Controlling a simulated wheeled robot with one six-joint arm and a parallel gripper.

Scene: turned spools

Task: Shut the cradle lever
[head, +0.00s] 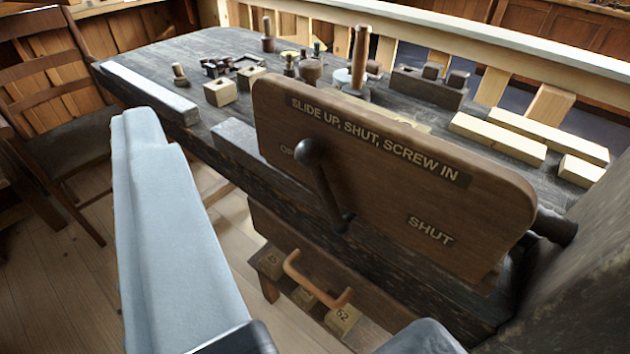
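The cradle lever is a dark bar with a ball knob (312,152), mounted on the face of a brown wooden board (390,195). Its pivot (343,222) is low on the board. The lever leans up and left from there, and its knob is beside the partly hidden label starting "OP" (287,150). The label "SHUT" (430,230) is at the lower right, well away from the lever. The board's top reads "SLIDE UP, SHUT, SCREW IN". My gripper cannot be made out; only pale and grey parts of my arm show, apart from the lever.
The dark workbench (215,50) behind the board carries turned pieces, small blocks and pale wooden bars (500,138). A copper-coloured handle (318,290) and numbered blocks (342,318) sit below the board. A chair (50,120) stands left. A grey post (580,290) is close at right.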

